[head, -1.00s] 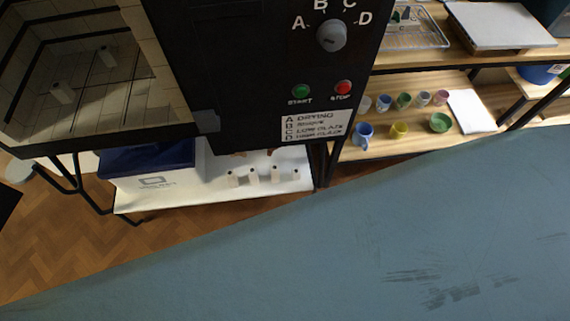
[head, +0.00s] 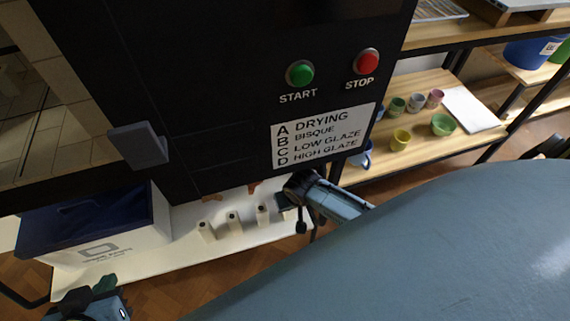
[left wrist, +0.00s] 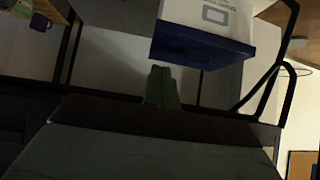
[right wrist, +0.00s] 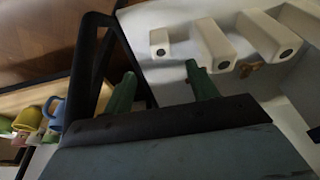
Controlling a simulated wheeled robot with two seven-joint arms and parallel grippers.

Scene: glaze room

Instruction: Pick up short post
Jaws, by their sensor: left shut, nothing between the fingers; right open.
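Several pale posts stand in a row on the white lower shelf (head: 150,262) under the kiln. The short post (right wrist: 160,42) is at the left end of the row in the right wrist view, lower than its neighbour post (right wrist: 214,46). In the head view it is mostly hidden behind my right gripper (head: 293,212). My right gripper is open and empty; in the right wrist view its green fingers (right wrist: 161,87) lie on either side of the short post's line, short of it. My left gripper (head: 90,298) is shut and empty, also seen in the left wrist view (left wrist: 162,87).
A white box with a blue lid (head: 100,235) stands left of the posts. The black kiln front (head: 230,90) hangs above the shelf. Cups and bowls (head: 443,124) stand on the wooden shelf at right.

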